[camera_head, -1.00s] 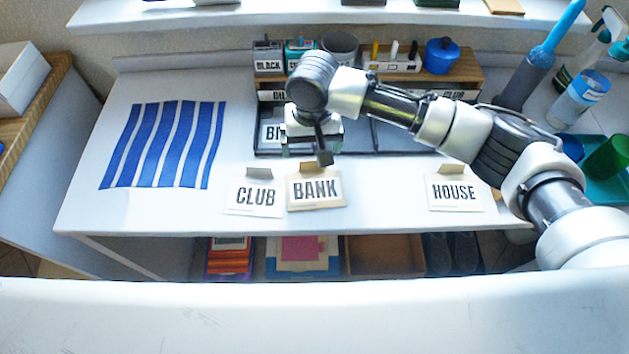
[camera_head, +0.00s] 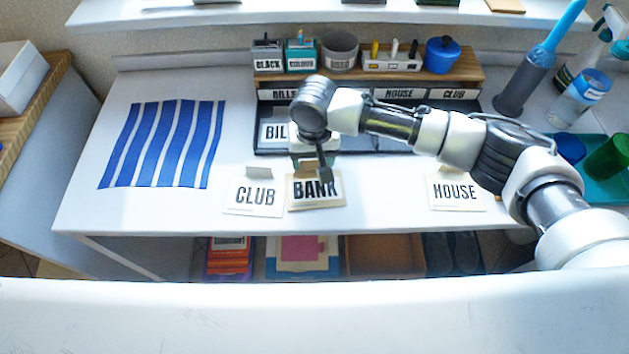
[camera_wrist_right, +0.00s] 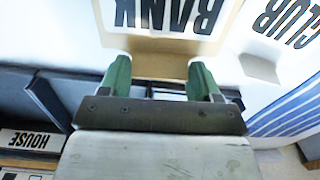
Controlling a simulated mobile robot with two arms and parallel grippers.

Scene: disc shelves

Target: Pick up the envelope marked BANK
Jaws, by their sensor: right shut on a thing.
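The BANK envelope (camera_head: 300,204) is cream with black letters and lies near the front edge of the white table. The envelope appears to still rest on the table. My left gripper is not in view.
The CLUB envelope (camera_head: 253,197) is close on the left, and the HOUSE envelope (camera_head: 455,192) lies to the right. A dark sorting tray (camera_head: 385,138) is behind, with a wooden organiser (camera_head: 465,75) beyond. A blue striped cloth (camera_head: 163,145) lies at left.

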